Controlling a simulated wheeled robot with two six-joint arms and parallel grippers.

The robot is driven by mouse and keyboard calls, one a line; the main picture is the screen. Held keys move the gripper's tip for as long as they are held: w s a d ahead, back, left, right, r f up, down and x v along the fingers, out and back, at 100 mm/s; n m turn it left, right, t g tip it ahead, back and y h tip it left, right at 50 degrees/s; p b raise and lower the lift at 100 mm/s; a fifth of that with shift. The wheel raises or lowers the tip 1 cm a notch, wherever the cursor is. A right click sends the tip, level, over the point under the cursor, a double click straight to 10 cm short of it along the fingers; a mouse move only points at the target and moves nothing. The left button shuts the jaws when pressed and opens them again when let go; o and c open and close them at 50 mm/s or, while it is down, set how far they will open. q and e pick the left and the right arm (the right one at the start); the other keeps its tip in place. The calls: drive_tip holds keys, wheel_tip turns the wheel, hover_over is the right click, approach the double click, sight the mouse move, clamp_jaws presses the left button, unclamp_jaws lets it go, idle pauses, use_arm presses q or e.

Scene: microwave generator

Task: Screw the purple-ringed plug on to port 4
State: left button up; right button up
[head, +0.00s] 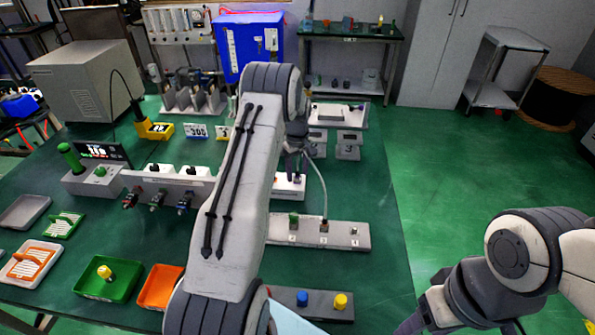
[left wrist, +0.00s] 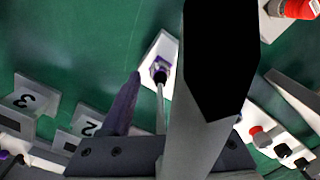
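In the left wrist view the purple-ringed plug (left wrist: 160,70) stands on a small white block (left wrist: 157,47), its grey cable running back toward my gripper. My left gripper (left wrist: 168,88) has its fingers apart on either side of the plug and cable, with no clear contact. In the head view the left gripper (head: 294,162) points down over the white block (head: 291,193), partly hidden by my arm. The block's port number is not readable, and whether the plug is fully seated cannot be told. My right gripper (head: 418,318) is low at the right, its fingers partly cut off.
A grey port bar (head: 344,236) with plugs and a cable lies in front. Numbered stands (head: 347,152) are behind to the right. A white bar with coloured plugs (head: 180,178), a green tray (head: 105,292) and an orange tray (head: 160,300) are left. Bare table shows between them.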

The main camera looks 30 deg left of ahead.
sight(298, 170)
use_arm(q)
wheel_tip(298, 170, up, 10)
drive_tip(key=b, duration=0.1)
drive_tip(key=shift+r+b, duration=0.25)
drive_tip(key=shift+b, duration=0.05)
idle(0.5)
drive_tip(key=s+d+r+m, duration=0.3)
drive_tip(key=d, duration=0.5)
drive_tip(key=s+d+r+m, duration=0.2)
drive_tip(key=s+d+m, duration=0.15)
drive_tip(key=d, duration=0.55)
drive_tip(key=s+d+r+m, duration=0.3)
drive_tip(key=s+d, duration=0.1)
drive_tip(key=d, duration=0.4)
drive_tip(key=s+d+m, duration=0.2)
drive_tip(key=s+m, duration=0.1)
drive_tip(key=s, duration=0.5)
drive_tip(key=s+d+m, duration=0.3)
drive_tip(key=s+m, duration=0.1)
drive_tip(key=s, duration=0.5)
drive_tip(key=s+d+f+m+h, duration=0.1)
drive_tip(key=s+d+m, duration=0.2)
drive_tip(key=s, duration=0.5)
drive_tip(key=shift+s+d+m, duration=0.15)
drive_tip(key=shift+s+m, duration=0.25)
drive_tip(key=shift+m, duration=0.15)
drive_tip(key=shift+c, duration=0.3)
